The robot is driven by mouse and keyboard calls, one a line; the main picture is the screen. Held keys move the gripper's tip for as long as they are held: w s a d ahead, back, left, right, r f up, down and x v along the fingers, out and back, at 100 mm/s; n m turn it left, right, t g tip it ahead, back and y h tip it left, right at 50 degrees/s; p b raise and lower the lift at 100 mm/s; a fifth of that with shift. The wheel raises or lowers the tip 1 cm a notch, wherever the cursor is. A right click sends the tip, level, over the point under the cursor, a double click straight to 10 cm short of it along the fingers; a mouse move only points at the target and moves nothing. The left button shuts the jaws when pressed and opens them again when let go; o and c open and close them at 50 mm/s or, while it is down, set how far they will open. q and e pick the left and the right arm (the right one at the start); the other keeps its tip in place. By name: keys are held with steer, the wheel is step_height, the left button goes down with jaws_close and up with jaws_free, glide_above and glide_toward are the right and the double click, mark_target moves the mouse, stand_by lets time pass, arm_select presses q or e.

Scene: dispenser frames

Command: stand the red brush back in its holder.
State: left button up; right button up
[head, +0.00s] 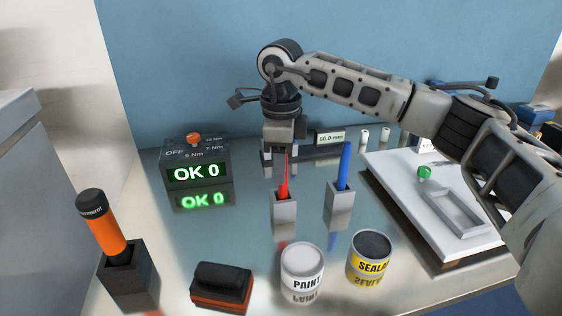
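The red brush (284,188) stands nearly upright with its lower end inside a small grey block holder (285,208). Its thin upper part reaches up to my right gripper (286,152), which points straight down above the holder. The fingers overlap the dark gauge behind, so I cannot tell whether they are closed on the brush or apart around it. A blue brush (344,165) stands in a similar grey holder (339,198) to the right. My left gripper is not in view.
A display box reading OK 0 (195,165) stands left. An orange marker in a black holder (124,270), a black-and-red block (222,287), a paint can (302,266) and a sealant can (369,254) line the front. A white tray (400,180) lies right, under my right arm.

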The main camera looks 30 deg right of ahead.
step_height(320, 180, up, 12)
steer(key=shift+r+b, duration=0.15)
steer(key=shift+b, duration=0.15)
stand_by(0.6)
